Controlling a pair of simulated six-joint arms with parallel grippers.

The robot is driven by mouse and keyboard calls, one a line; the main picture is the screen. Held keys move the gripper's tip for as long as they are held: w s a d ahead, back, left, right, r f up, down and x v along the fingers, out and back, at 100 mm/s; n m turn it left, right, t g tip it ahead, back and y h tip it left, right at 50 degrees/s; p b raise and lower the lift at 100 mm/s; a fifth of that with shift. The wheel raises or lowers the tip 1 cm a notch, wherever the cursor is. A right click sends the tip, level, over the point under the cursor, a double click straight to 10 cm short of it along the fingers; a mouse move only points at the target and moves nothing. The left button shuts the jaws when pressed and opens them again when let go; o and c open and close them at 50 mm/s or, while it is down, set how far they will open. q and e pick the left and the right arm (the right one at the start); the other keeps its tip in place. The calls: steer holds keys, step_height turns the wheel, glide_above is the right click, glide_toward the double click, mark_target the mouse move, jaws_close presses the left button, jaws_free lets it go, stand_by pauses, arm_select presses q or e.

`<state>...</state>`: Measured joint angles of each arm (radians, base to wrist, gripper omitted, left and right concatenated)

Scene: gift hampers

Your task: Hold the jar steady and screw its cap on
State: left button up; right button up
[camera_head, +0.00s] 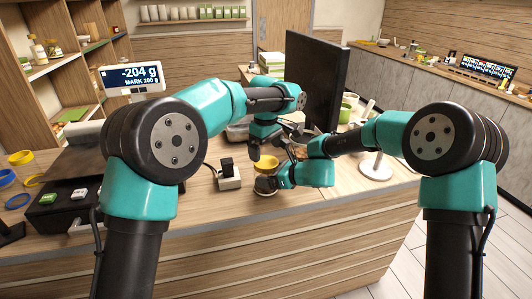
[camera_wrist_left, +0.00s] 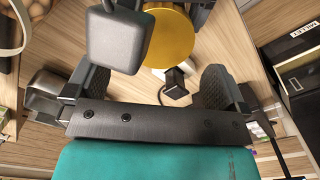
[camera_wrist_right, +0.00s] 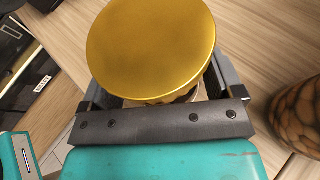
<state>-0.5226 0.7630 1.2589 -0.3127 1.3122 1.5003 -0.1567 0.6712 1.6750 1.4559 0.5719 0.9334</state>
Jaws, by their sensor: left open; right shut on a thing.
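The gold cap (camera_head: 265,162) sits over the jar's top. It shows as a broad round disc in the right wrist view (camera_wrist_right: 150,45), hiding most of the jar beneath. I cannot tell how firmly it is seated. My right gripper (camera_head: 267,184) is shut on the jar, low down, with its fingers on either side. My left gripper (camera_head: 267,143) is open, just above the cap.
A white-based block with a black top (camera_head: 228,175) stands just left of the jar. A jar of brown nuts (camera_wrist_right: 300,112) is close on the right in the right wrist view. A monitor (camera_head: 316,80) stands behind. The counter's front strip is clear.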

mark_target(266, 162)
arm_select(q)
steer(key=shift+r, duration=0.1)
step_height(266, 162, up, 3)
steer(key=n, duration=0.6)
steer(key=shift+r, duration=0.15)
stand_by(0.3)
steer(key=shift+f, duration=4.05)
steer(key=c, duration=0.8)
steer(key=m, duration=0.6)
steer(key=shift+c, duration=0.2)
